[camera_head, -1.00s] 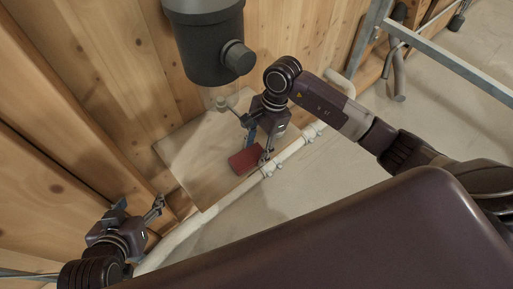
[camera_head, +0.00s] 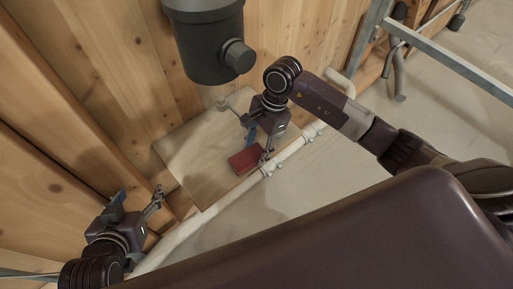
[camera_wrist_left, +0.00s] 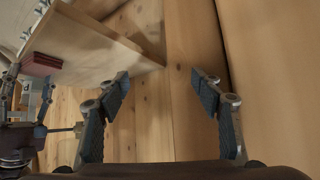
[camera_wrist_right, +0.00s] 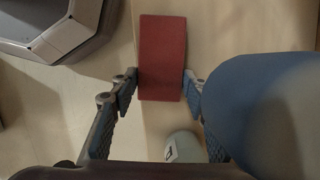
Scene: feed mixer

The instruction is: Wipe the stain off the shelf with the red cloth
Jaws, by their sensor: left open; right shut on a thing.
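The red cloth (camera_head: 243,161), a flat block-like pad, is at the front right of the wooden shelf (camera_head: 195,168). My right gripper (camera_head: 256,149) is shut on the cloth. In the right wrist view the cloth (camera_wrist_right: 162,55) sits between the two fingertips, over the pale shelf surface. I cannot tell whether the cloth touches the shelf. I cannot clearly make out a stain on the visible part of the shelf. My left gripper (camera_head: 143,205) is open and empty, left of the shelf's near left corner. In the left wrist view its fingers (camera_wrist_left: 160,82) are apart, with the shelf edge beyond.
A dark grey cylinder with a side knob (camera_head: 207,45) hangs above the back of the shelf. A small pale object (camera_head: 221,104) is near the shelf's back edge. A white pipe (camera_head: 290,150) runs along the front. Wooden walls stand behind and left.

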